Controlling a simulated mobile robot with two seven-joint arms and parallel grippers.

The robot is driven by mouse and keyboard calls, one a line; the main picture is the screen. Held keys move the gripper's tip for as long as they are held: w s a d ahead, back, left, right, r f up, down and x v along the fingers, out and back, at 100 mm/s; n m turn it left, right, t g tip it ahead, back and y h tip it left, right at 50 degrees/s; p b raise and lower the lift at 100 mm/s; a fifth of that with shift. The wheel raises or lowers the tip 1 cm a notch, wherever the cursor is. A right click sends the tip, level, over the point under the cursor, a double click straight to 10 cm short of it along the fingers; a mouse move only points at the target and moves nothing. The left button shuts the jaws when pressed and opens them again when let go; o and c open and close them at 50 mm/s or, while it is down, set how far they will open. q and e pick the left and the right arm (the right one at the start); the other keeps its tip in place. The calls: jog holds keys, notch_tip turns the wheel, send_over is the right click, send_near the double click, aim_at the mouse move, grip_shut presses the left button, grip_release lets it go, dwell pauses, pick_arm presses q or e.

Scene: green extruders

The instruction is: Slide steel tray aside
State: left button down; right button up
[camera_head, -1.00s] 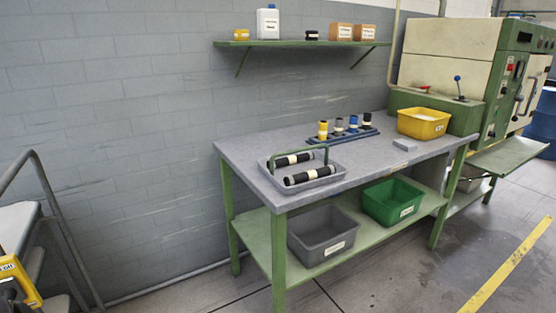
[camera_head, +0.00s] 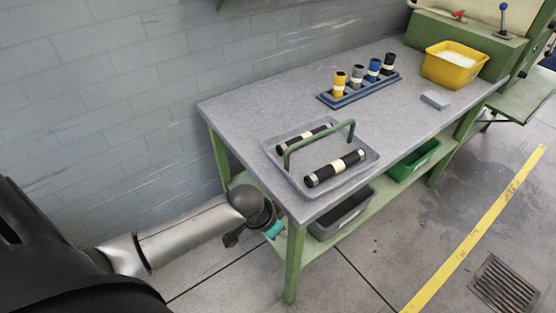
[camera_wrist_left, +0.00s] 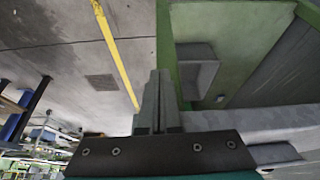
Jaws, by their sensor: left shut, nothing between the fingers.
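The grey steel tray (camera_head: 360,172) lies on the near left corner of the workbench. It has a green arched handle (camera_head: 350,128) over it and holds two black rollers with pale bands (camera_head: 335,168). My left arm comes in from the left, and its gripper (camera_head: 274,230) is below the bench top beside the near left leg, apart from the tray. In the left wrist view its fingers (camera_wrist_left: 158,82) are together with nothing between them. The tray cannot be clearly made out in the wrist view. My right gripper does not show.
The workbench (camera_head: 245,110) has a blue rack (camera_head: 360,92) of several coloured cylinders, a small grey block (camera_head: 436,99) and a yellow bin (camera_head: 455,68) farther back. A grey bin (camera_head: 345,215) and a green bin (camera_head: 413,161) stand on its lower shelf. The bench middle is clear.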

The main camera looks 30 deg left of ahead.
pick_arm(q)
notch_tip(320, 180, up, 12)
jog(key=s+d+m+p, duration=0.2)
jog(key=d+p, duration=0.1)
jog(key=n+g, duration=0.1)
jog(key=n, duration=0.1)
send_near(282, 179)
jog(key=s+a+r, duration=0.2)
jog(key=s+r, duration=0.1)
jog(key=s, duration=0.1)
jog(key=b+x, duration=0.1)
jog(key=x, duration=0.2)
jog(key=b+x, duration=0.1)
jog(key=x, duration=0.2)
jog(key=b+x, duration=0.1)
jog(key=x, duration=0.2)
jog(key=shift+s+f, duration=0.2)
jog(key=shift+f, duration=0.05)
jog(key=w, duration=0.1)
jog(key=w+d, duration=0.1)
jog(key=w, duration=0.1)
jog(key=shift+w+d, duration=0.3)
jog(key=shift+w, duration=0.1)
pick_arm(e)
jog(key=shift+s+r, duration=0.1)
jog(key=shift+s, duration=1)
